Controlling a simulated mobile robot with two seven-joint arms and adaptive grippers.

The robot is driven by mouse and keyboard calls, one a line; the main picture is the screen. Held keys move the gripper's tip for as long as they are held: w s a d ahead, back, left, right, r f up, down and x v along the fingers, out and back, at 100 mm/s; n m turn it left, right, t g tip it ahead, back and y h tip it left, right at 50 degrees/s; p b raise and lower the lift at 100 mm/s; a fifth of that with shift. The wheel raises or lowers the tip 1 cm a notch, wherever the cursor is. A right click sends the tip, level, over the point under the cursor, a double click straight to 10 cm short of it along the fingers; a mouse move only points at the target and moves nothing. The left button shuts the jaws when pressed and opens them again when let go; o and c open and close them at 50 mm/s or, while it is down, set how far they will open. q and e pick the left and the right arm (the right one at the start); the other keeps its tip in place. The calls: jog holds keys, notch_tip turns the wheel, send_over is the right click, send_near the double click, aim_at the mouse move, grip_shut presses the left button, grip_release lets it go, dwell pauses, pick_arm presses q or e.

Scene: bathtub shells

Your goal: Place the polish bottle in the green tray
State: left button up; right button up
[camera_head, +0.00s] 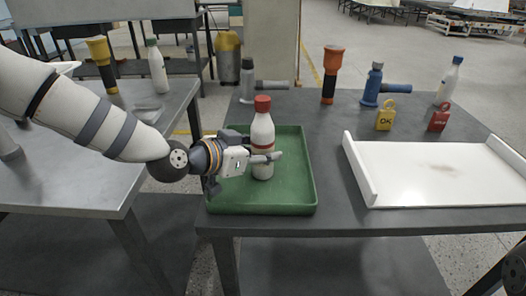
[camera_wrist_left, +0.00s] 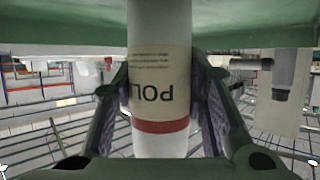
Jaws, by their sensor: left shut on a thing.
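The polish bottle (camera_head: 263,132) is white with a red cap and stands upright over the green tray (camera_head: 300,196) on the right-hand table. My left gripper (camera_head: 266,157) is shut on the bottle's middle, with a finger on each side in the left wrist view (camera_wrist_left: 163,105). I cannot tell whether the bottle's base touches the tray floor. My right gripper is not in view.
A white shell (camera_head: 440,172) lies right of the tray. A grey tool (camera_head: 248,82) stands behind the tray. Another table (camera_head: 80,178) is at left.

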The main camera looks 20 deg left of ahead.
pick_arm(q)
jog(key=shift+f, duration=0.1)
jog(key=o, duration=1.3)
jog(key=shift+r, duration=0.35)
jog(key=p+v, duration=0.3)
jog(key=v, duration=0.9)
jog(key=shift+f, duration=0.2)
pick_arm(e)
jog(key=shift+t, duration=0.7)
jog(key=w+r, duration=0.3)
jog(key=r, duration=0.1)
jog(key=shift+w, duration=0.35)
